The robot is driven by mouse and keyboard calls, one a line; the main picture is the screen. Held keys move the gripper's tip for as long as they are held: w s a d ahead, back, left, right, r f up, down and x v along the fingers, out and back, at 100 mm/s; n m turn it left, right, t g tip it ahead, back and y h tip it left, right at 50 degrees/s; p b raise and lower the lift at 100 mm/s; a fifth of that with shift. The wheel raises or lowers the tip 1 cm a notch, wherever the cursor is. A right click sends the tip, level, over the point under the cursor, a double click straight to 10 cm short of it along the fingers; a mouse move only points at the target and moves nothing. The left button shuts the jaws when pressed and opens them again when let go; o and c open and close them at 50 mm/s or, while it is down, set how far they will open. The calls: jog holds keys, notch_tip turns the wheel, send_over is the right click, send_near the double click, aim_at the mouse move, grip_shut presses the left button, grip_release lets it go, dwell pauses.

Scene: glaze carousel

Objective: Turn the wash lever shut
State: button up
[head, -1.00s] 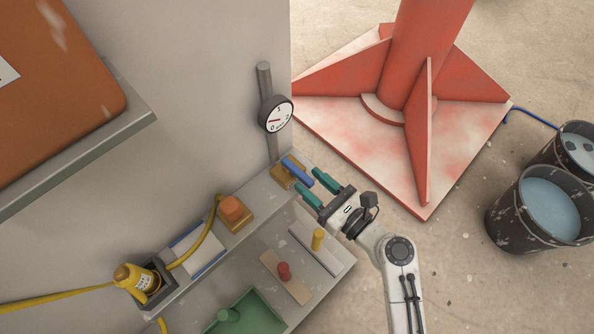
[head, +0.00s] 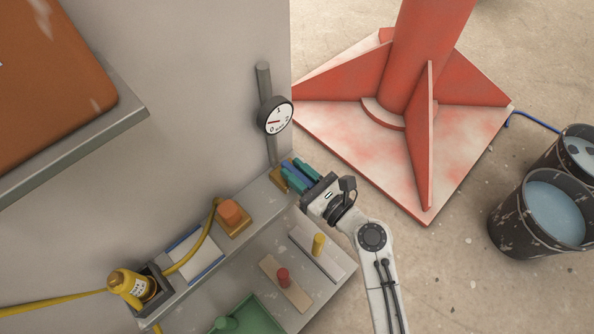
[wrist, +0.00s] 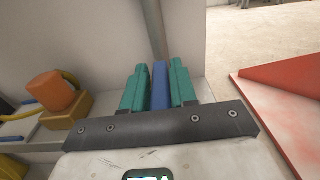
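The wash lever (head: 299,176) is a blue bar on a tan block (head: 279,172) at the far end of the grey ledge, beside the wall. My gripper (head: 297,171) has its two teal fingers on either side of the lever. In the wrist view, the blue lever (wrist: 160,88) lies lengthwise between the fingers (wrist: 159,78), with no clear gap on either side, so the gripper looks shut on it. The fingers partly hide the lever and its block in the head view.
A gauge (head: 276,117) on a grey pipe stands just behind the lever. An orange knob (head: 231,212) sits farther left on the ledge. A lower shelf holds yellow and red knobs and a green tray (head: 247,312). A red column base (head: 345,125) stands right, with buckets (head: 550,212) beyond.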

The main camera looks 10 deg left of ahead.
grip_shut()
